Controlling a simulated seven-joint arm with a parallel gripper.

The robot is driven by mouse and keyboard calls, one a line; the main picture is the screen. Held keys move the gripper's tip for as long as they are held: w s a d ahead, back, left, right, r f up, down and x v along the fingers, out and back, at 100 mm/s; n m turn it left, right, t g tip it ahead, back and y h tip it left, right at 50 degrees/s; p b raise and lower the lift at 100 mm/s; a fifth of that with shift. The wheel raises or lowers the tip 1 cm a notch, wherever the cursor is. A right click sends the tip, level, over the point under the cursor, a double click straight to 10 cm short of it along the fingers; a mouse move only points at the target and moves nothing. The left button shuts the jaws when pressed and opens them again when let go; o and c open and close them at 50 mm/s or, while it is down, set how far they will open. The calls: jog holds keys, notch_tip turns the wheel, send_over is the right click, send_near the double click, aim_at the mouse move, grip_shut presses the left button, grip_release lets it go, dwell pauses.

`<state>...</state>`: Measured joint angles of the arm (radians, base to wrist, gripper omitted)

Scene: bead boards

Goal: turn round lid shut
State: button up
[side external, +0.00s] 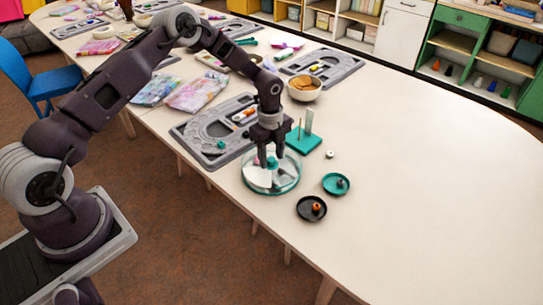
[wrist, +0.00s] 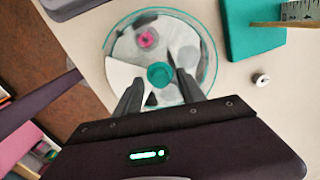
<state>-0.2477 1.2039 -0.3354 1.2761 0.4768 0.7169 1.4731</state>
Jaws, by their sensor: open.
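A round, shallow container (side external: 271,188) with a clear teal-tinted rim stands near the table's front edge. Its lid (wrist: 192,45) has grey and white areas, with a white wedge at the lower left in the wrist view. A teal knob (wrist: 160,75) rises from the lid's middle. A pink bead (wrist: 147,40) shows on the far side of the knob; whether it lies under the lid or in an opening I cannot tell. My gripper (wrist: 158,78) is open and points down, one finger on each side of the knob. Contact with the knob cannot be made out.
A teal board (side external: 304,141) with upright posts stands just behind. A teal dish (side external: 337,190) and a black dish (side external: 301,209) with small items sit to the right. A grey bead board (side external: 190,130) lies to the left. The table's right side is clear.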

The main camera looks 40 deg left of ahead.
aim_at(271, 160)
notch_tip(271, 160, up, 7)
jog(key=shift+f, duration=0.1)
jog(key=s+d+r+n+t+y, duration=0.1)
jog(key=s+r+n, duration=0.4)
jog(key=r, duration=0.6)
jog(key=s+d+r+n+t, duration=0.1)
jog(key=s+r+n, duration=0.2)
jog(key=s+r, duration=0.65)
jog(key=s+r+n+t, duration=0.1)
jog(key=s+r+n, duration=0.1)
jog(key=s+n, duration=0.2)
jog(key=s+d+r+n+t, duration=0.1)
jog(key=s+r+n, duration=0.1)
jog(key=s, duration=0.7)
jog(key=s+d+r+n+t+h, duration=0.1)
jog(key=s+r+n, duration=0.2)
jog(key=s+n, duration=0.2)
jog(key=shift+s+n, duration=0.3)
jog(key=shift+s, duration=0.6)
